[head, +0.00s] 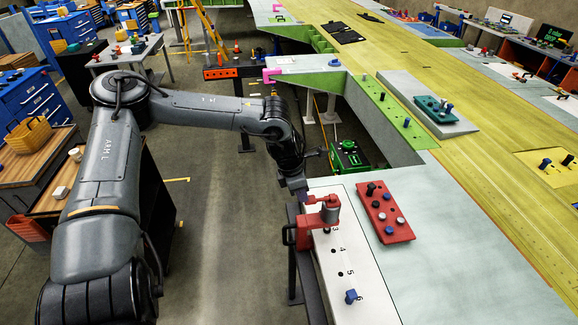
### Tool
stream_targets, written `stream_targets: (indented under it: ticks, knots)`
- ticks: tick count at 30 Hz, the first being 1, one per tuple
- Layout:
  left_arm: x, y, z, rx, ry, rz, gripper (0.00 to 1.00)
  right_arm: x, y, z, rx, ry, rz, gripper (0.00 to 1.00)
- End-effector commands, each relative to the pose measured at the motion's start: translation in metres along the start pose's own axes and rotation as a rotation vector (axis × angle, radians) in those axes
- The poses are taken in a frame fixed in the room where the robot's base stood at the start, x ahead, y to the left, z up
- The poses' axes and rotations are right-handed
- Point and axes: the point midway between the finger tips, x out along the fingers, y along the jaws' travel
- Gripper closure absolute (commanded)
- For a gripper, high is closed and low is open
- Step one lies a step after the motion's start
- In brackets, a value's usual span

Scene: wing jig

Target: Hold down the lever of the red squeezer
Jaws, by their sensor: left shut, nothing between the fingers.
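The red squeezer (327,215) stands at the near left edge of the white numbered strip (345,262). It has a red body with a grey cylinder and a red loop-shaped part on its left side. My left gripper (301,193) reaches in from the left and points down at the squeezer's upper left side. Its fingers are shut and hold nothing. The fingertips are small here, and I cannot tell whether they touch the squeezer or its lever. The lever's position is hard to make out. My right gripper is not in view.
A red block with several knobs (385,213) lies on the pale panel right of the strip. A blue peg (351,296) stands near the strip's front end. A teal block (435,108) sits farther back. A green device (348,158) is beyond the squeezer.

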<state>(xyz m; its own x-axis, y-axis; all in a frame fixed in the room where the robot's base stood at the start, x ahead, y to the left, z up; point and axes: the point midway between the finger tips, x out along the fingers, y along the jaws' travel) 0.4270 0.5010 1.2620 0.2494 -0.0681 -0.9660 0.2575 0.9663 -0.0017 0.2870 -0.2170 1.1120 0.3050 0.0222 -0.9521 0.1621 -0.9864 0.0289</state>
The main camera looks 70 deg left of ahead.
Motion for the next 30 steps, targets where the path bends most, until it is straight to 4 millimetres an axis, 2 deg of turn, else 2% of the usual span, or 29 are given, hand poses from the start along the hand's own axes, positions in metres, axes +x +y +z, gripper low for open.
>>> stream_targets:
  ticks: [1, 5, 21, 30]
  knots:
    - [-0.018, 0.0, 0.005, 0.004, -0.002, 0.002, 1.0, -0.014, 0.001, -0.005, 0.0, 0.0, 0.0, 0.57]
    - [-0.026, 0.0, 0.004, 0.006, -0.008, 0.003, 1.0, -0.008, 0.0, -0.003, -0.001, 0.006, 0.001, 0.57]
    - [-0.093, 0.001, -0.003, 0.006, -0.01, 0.005, 1.0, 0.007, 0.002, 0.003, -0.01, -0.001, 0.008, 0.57]
    - [-0.111, 0.0, -0.005, 0.006, -0.008, 0.003, 1.0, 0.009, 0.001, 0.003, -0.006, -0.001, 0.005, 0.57]
